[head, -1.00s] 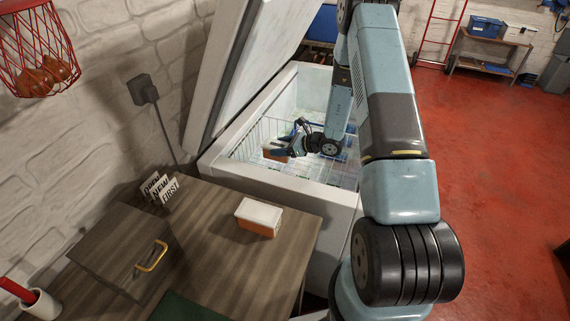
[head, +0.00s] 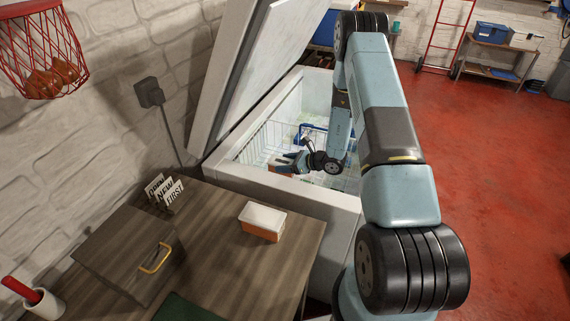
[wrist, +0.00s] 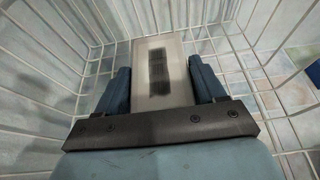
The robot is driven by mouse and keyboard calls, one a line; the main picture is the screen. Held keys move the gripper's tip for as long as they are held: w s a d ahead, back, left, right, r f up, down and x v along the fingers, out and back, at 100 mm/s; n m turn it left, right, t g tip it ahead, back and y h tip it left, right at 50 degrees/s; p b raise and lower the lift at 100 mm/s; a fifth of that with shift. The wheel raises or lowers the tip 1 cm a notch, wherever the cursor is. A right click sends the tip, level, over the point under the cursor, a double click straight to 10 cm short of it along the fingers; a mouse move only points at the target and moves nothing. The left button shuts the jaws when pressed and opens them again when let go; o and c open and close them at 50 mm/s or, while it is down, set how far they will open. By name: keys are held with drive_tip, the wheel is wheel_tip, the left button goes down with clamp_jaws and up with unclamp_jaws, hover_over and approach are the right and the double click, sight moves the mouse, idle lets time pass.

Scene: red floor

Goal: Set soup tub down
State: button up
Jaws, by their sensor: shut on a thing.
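My gripper (head: 290,163) is inside the open chest freezer (head: 290,197), low behind its near wall. In the wrist view my gripper (wrist: 160,78) has its two blue fingers on either side of a pale-lidded tub (wrist: 143,88) with a dark patch on top. The gripper is shut on this tub. White wire basket walls surround it on the left, far side and right. The tub's underside is hidden, so I cannot tell whether it touches the basket floor. In the head view the near wall and gripper mostly hide it.
An orange tub with a white lid (head: 262,220) stands on the wooden counter (head: 225,265). A wooden box with a yellow handle (head: 125,255) and small sign cards (head: 166,192) are left of it. The freezer lid (head: 262,75) stands raised. A blue-edged item (head: 314,128) lies deeper in the freezer.

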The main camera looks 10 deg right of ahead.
drive_tip(key=o, duration=1.3)
drive_tip(key=v, duration=0.7)
drive_tip(key=shift+s+d+r, duration=0.1)
drive_tip(key=shift+r, duration=0.15)
drive_tip(key=s+a+r+n+g, duration=0.2)
drive_tip(key=s+r+n, duration=0.15)
drive_tip(key=r, duration=0.55)
drive_tip(key=s+a+r+n+g, duration=0.25)
drive_tip(key=r+n, duration=0.25)
drive_tip(key=r, duration=0.5)
drive_tip(key=s+a+r+n+g, duration=0.2)
drive_tip(key=s+r+n, duration=0.25)
drive_tip(key=r, duration=0.45)
drive_tip(key=s+d+r+n+t+h, duration=0.2)
drive_tip(key=s+r+n+h, duration=0.3)
drive_tip(key=s+r, duration=0.4)
drive_tip(key=s+d+r+n+t+h, duration=0.2)
drive_tip(key=s+d+r+n+h, duration=0.3)
drive_tip(key=s+r, duration=0.4)
drive_tip(key=s+n+h, duration=0.1)
drive_tip(key=s, duration=0.5)
drive_tip(key=shift+r+n, duration=0.35)
drive_tip(key=shift+n, duration=0.05)
